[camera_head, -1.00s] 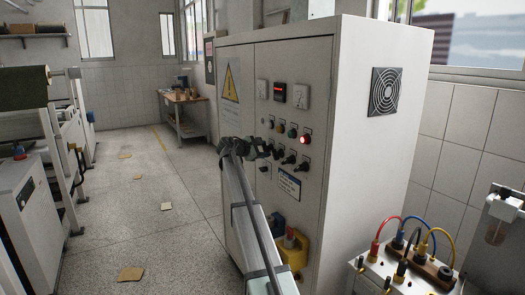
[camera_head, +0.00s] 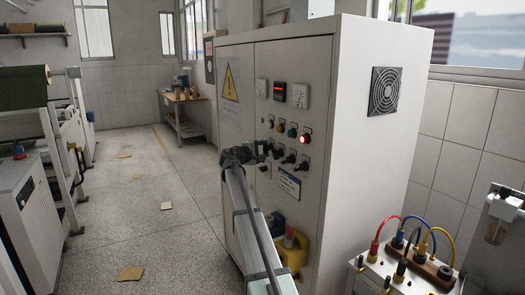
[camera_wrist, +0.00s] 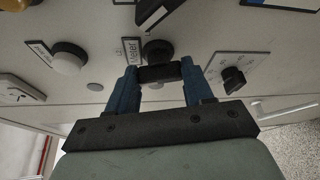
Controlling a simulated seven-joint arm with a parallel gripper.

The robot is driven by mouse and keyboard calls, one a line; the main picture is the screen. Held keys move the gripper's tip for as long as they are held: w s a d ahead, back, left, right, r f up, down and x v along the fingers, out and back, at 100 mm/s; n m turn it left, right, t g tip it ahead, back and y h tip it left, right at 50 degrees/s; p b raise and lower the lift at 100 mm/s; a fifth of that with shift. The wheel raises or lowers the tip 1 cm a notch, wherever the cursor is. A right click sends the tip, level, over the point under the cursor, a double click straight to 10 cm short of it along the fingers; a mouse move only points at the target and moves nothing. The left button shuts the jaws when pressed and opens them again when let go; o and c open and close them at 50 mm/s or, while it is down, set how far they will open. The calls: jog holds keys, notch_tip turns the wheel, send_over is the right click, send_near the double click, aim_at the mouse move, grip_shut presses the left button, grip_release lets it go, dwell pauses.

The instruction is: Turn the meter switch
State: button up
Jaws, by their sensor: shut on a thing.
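The meter switch (camera_wrist: 158,52) is a black rotary knob beside a label reading "Meter" on the cabinet's panel. In the wrist view the blue fingers of my gripper (camera_wrist: 158,76) stand on both sides of its black handle and are shut on it. In the head view my gripper (camera_head: 262,150) is at the panel's left part, at the lower rows of controls, and hides the switch there at least in part.
The control cabinet (camera_head: 375,150) has more black knobs (camera_head: 289,159) and a lit red lamp (camera_head: 304,139) close to the right. In the wrist view another black knob (camera_wrist: 233,79) sits to the right and a white button (camera_wrist: 69,60) to the left. Open floor lies left of the cabinet.

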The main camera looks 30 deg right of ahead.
jog(key=shift+m+h, duration=0.4)
jog(key=shift+m, duration=0.6)
jog(key=o, duration=1)
jog(key=shift+o, duration=0.2)
jog(key=v, duration=1.4)
jog(key=shift+s+f, duration=0.2)
jog(key=shift+d, duration=0.2)
